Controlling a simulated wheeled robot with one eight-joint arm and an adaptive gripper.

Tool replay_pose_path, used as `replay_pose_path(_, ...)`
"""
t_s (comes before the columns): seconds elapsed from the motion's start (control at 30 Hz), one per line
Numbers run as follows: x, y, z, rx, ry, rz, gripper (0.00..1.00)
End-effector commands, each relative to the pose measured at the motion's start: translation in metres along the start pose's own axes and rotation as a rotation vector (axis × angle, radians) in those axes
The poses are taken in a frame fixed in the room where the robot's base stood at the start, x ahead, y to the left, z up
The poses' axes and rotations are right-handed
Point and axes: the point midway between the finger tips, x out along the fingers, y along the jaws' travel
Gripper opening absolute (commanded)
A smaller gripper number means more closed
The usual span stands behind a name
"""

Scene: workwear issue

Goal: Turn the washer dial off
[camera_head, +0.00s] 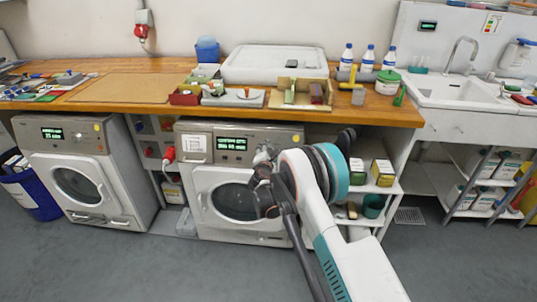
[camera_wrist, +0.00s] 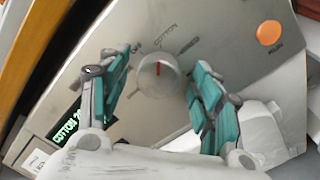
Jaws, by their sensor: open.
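The washer dial (camera_wrist: 152,78) is a round, pale grey knob with a red mark on its face, on the washer's control panel. "COTTON" is printed by its rim. In the wrist view my gripper (camera_wrist: 162,66) is open, one teal-padded finger on each side of the dial. Gaps show between the pads and the knob; I cannot tell how far the fingertips are from the panel. In the head view the washer (camera_head: 208,180) stands under the counter, and my gripper (camera_head: 264,163) is in front of its panel's right part. The dial is hidden there by my arm.
An orange button (camera_wrist: 269,33) is right of the dial, and a lit green display (camera_wrist: 68,130) is lower left. A second washer (camera_head: 84,180) stands to the left. The wooden counter (camera_head: 130,88) overhangs both washers. Open shelves (camera_head: 352,190) are to the right. Grey floor is clear in front.

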Motion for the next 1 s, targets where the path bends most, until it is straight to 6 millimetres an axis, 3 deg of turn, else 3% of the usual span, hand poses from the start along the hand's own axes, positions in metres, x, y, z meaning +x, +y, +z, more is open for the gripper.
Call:
replay_pose_path(0.1,-0.0001,0.0000,0.0001,0.000,0.000,0.000,0.59)
replay_pose_path(0.13,-0.0002,0.0000,0.0002,0.000,0.000,0.000,0.54)
replay_pose_path(0.3,-0.0002,0.0000,0.0001,0.000,0.000,0.000,0.16)
replay_pose_path(0.67,-0.0003,-0.0003,0.0003,-0.028,0.001,0.001,0.14)
replay_pose_path(1.0,-0.0001,-0.0001,0.0008,-0.231,0.013,0.013,0.14)
